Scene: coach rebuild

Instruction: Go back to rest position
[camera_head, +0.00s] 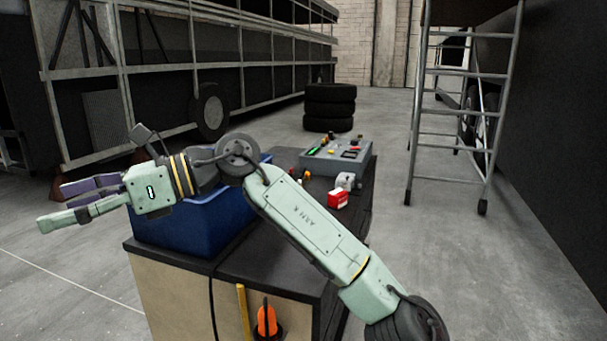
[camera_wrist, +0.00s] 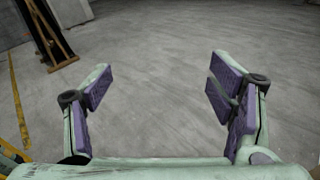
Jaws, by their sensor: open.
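My gripper (camera_head: 80,201) reaches out to the left in the head view, beyond the left edge of the workbench and in front of the blue crate. Its fingers are apart and nothing is between them. In the wrist view my gripper (camera_wrist: 160,90) shows two spread fingers with purple pads over bare grey floor. My arm crosses in front of the bench and hides part of the blue crate (camera_head: 190,228) and the bench top.
Stacked tyres (camera_head: 330,107) stand behind, a ladder (camera_head: 450,150) at right, a coach frame (camera_head: 180,80) at left.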

